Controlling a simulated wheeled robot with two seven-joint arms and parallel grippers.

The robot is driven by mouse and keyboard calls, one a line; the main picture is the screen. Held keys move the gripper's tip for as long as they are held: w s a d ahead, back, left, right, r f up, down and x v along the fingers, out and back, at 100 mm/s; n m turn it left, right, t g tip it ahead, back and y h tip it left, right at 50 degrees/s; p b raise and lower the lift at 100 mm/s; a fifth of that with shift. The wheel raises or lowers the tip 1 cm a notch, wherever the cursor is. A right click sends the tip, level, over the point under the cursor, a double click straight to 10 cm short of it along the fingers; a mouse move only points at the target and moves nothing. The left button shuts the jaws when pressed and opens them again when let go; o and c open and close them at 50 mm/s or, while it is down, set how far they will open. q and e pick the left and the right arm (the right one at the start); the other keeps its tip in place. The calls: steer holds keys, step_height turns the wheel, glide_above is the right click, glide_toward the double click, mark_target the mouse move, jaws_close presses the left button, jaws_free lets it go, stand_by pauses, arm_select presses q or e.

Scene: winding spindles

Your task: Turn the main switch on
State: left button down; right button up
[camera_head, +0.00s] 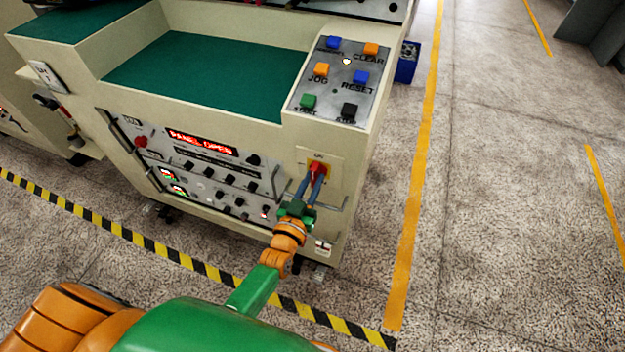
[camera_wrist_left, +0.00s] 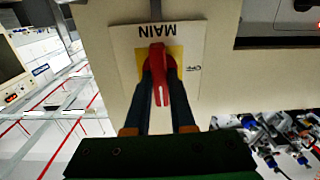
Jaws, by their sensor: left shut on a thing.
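The main switch (camera_head: 318,167) is a red rotary handle on a yellow plate, on the right part of the cream machine's front. In the left wrist view the red handle (camera_wrist_left: 160,77) sits under the upside-down word MAIN, and a label that seems to read OFF is at its right. My left gripper (camera_head: 312,184) reaches up to the switch, and its two blue-grey fingers are shut on the red handle, one on each side. It also shows in the left wrist view (camera_wrist_left: 160,92). My right gripper is not in view.
A lit red PANEL OPEN display (camera_head: 201,142) is on the control panel left of the switch. Coloured buttons (camera_head: 335,82) sit on the sloped top panel. A metal handle (camera_head: 331,204) is beside the gripper. Yellow-black floor tape (camera_head: 190,262) runs in front; the floor at right is clear.

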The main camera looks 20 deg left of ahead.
arm_select(q)
steer(key=shift+f+m, duration=0.1)
steer(key=shift+m, duration=0.2)
steer(key=c, duration=0.8)
jaws_free()
steer(key=shift+o, duration=0.2)
steer(key=s, duration=0.7)
steer(key=shift+p, duration=0.3)
steer(key=shift+a, duration=0.15)
